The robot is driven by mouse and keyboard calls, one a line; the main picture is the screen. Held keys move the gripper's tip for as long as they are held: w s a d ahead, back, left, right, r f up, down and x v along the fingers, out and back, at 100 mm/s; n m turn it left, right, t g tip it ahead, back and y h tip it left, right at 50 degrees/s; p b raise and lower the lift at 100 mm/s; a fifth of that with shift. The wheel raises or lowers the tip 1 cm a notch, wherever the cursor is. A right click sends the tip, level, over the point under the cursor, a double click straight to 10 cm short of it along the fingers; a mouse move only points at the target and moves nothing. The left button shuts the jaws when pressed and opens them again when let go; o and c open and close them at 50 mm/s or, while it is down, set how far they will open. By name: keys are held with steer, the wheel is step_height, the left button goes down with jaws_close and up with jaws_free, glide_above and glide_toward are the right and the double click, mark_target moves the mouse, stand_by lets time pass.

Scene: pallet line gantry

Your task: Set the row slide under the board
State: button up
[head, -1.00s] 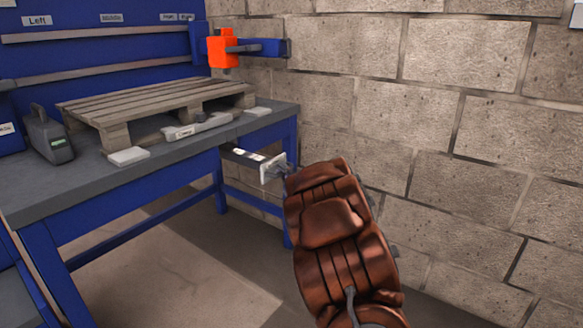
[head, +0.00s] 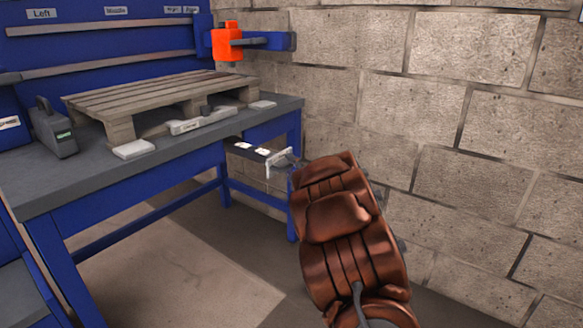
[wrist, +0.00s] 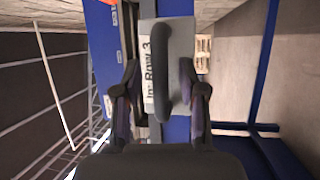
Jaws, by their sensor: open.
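The row slide (head: 262,153) is a dark bar with pale labels and a light end plate, jutting out under the bench's right end. In the wrist view its grey end plate (wrist: 181,50) reads "In: Row 3" and carries a dark curved handle (wrist: 160,70). My gripper (wrist: 161,88) is open, with one finger on each side of the handle; contact cannot be told. In the head view the gripper is mostly hidden beyond my copper-coloured arm. A slatted wooden pallet (head: 140,92) lies on the bench; which board is meant is unclear.
The blue bench (head: 120,190) has a grey top with a labelled light bar (head: 203,121), pale pads and a grey device (head: 54,130). A block wall (head: 430,130) stands close at right. Floor below is clear.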

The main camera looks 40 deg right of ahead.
steer(key=s+f, duration=0.2)
steer(key=s, duration=0.9)
steer(key=shift+s+a, duration=0.25)
steer(key=shift+a, duration=0.2)
steer(key=shift+s+a, duration=0.1)
steer(key=shift+s, duration=0.05)
stand_by(0.8)
